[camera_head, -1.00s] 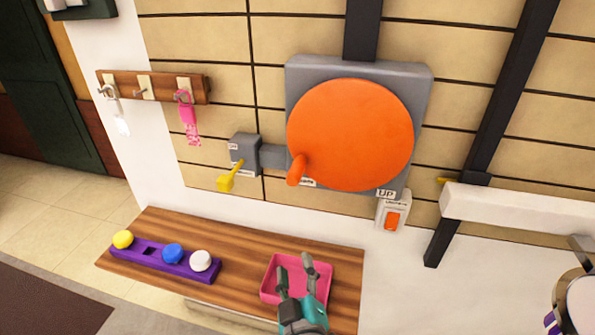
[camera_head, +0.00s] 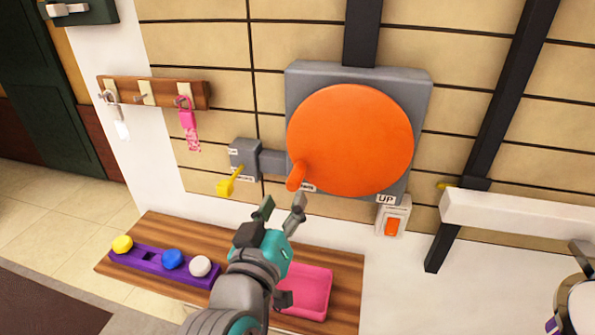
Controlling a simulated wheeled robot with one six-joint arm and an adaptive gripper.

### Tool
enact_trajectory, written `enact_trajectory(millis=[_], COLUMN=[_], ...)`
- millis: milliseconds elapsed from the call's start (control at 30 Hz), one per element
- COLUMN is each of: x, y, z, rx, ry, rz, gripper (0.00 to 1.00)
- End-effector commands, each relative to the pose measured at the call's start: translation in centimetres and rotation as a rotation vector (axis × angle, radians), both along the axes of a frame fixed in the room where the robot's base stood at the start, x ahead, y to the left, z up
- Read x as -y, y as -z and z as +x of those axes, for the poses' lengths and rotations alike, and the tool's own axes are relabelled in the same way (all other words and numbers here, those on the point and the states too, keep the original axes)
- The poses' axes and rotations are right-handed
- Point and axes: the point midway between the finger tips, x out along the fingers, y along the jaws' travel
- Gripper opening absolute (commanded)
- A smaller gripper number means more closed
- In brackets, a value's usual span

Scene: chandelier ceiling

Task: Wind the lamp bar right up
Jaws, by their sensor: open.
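A large orange disc (camera_head: 352,140) is mounted on a grey plate (camera_head: 420,95) on the wall. A short orange handle (camera_head: 296,176) sticks out at its lower left. My gripper (camera_head: 281,208) is open and empty, just below and left of the handle and apart from it in the picture. A grey box (camera_head: 244,156) with a yellow lever (camera_head: 228,183) pointing down-left sits left of the disc. A label reading UP (camera_head: 386,199) is at the plate's lower right. A white bar (camera_head: 515,213) runs off to the right; I cannot tell if it is the lamp bar.
A wooden shelf (camera_head: 345,285) below holds a pink tray (camera_head: 310,290) and a purple holder (camera_head: 140,258) with yellow, blue and white knobs. A switch with an orange button (camera_head: 392,226) is under the plate.

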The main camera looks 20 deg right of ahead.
Motion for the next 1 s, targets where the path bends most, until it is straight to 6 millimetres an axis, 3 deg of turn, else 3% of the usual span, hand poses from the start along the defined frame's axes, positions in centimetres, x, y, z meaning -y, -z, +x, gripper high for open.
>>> enact_trajectory(millis=[600, 1000], x=[5.4, 6.1], y=[0.0, 0.0], z=[7.4, 8.3], rx=[-0.002, 0.000], ry=[0.001, -0.001], rz=[-0.001, -0.001], gripper=[0.51, 0.51])
